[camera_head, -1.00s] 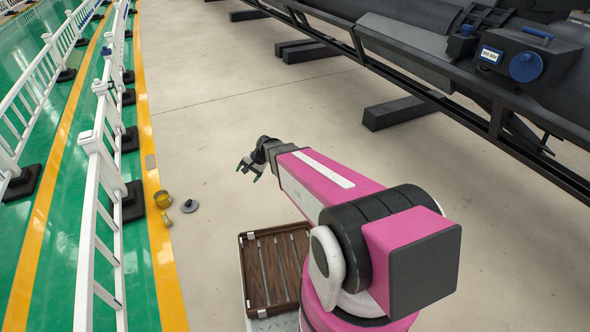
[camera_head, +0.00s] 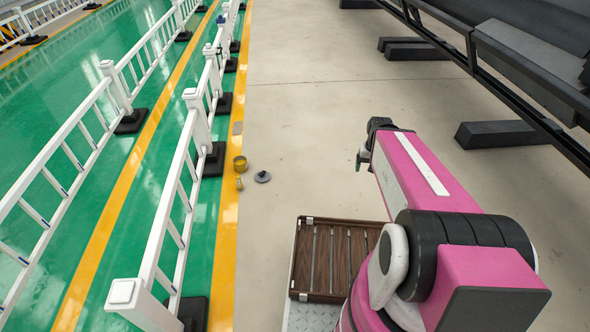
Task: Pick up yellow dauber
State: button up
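A small yellow piece (camera_head: 239,183) lies on the yellow floor line, just below a round yellow can-like thing (camera_head: 240,163). Both are too small to tell for sure which is the yellow dauber. A grey disc with a dark knob (camera_head: 262,177) lies on the concrete just right of them. My gripper (camera_head: 362,159) is in the air well to the right of these things, apart from them. It is seen nearly edge-on and small, so its finger gap cannot be made out. Nothing shows in it.
A brown slatted tray (camera_head: 310,262) sits beside my arm's base. White railings (camera_head: 170,215) with black feet run along the left of the yellow line. A black frame (camera_head: 530,115) and dark blocks (camera_head: 500,134) stand at the right. The concrete between is clear.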

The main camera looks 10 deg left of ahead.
aim_at(240, 186)
jog(key=u, duration=1.3)
